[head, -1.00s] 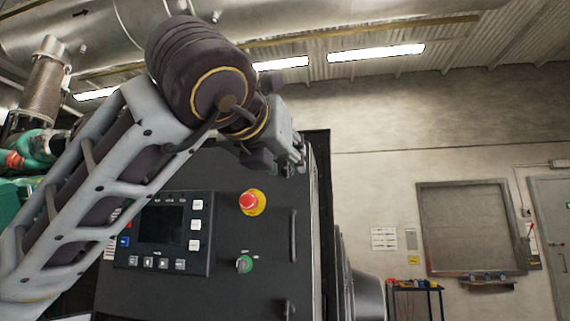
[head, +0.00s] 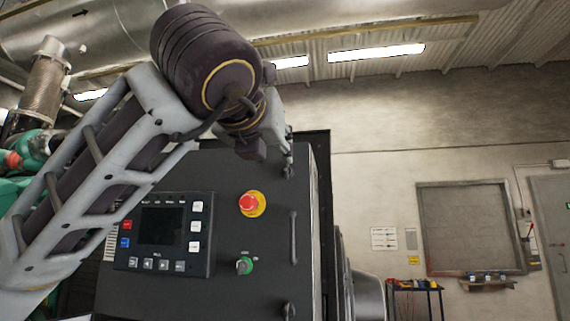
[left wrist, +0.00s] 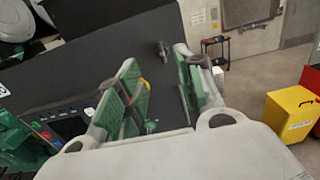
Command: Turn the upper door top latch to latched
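The dark cabinet door (head: 265,275) carries a small dark top latch (head: 288,169) near its upper right corner. My left gripper (head: 277,132) is up beside that corner, just above the latch in the head view, its fingers mostly hidden there. In the left wrist view, the left gripper (left wrist: 157,58) has its two green-padded fingers spread apart with nothing between the pads. The top latch (left wrist: 164,50) shows beyond the fingertips, between them in the picture; contact is not visible. The latch's exact angle is hard to tell. My right gripper is not in view.
Open floor and a yellow bin (left wrist: 292,113) lie to the right.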

